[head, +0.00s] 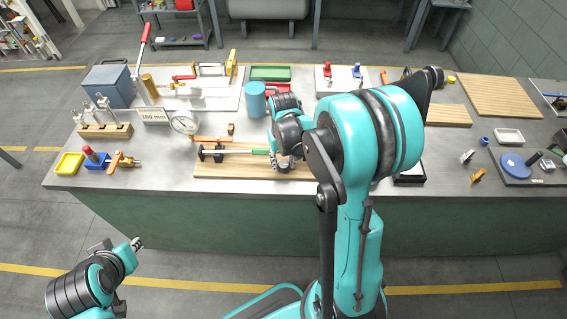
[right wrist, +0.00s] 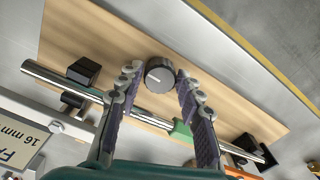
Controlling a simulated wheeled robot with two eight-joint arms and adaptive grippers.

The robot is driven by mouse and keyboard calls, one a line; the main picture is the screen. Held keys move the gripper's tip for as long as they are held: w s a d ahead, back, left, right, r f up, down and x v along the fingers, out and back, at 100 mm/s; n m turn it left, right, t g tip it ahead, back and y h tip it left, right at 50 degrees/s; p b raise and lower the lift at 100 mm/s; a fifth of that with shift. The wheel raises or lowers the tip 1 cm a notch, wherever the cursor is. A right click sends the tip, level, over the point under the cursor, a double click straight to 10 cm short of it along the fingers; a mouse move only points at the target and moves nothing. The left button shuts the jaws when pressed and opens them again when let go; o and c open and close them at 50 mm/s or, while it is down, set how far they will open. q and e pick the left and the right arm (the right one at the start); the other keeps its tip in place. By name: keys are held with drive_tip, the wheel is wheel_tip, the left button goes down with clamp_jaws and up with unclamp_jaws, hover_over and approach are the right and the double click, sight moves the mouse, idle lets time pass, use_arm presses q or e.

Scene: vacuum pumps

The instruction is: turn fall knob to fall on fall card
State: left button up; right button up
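The fall knob (right wrist: 160,76), a round dark knob with a pale pointer line on its face, sits at the wooden board (right wrist: 110,45) in the right wrist view. My right gripper (head: 286,162) is over the board's right part in the head view and hides the knob there. In the right wrist view its two fingers stand on either side of the knob, open, with a small gap showing.
A steel rod (right wrist: 60,82) with black supports and a green block (right wrist: 181,132) runs along the board beside the knob. A dial gauge (head: 184,123) and blue cylinder (head: 255,99) stand behind the board. The bench front edge is clear.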

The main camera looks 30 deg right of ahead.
drive_tip(key=shift+o, duration=0.4)
drive_tip(key=shift+r, duration=0.1)
drive_tip(key=shift+r+p, duration=0.75)
drive_tip(key=shift+r, duration=0.2)
wheel_tip(320, 180, up, 6)
drive_tip(key=p, duration=0.4)
idle(0.4)
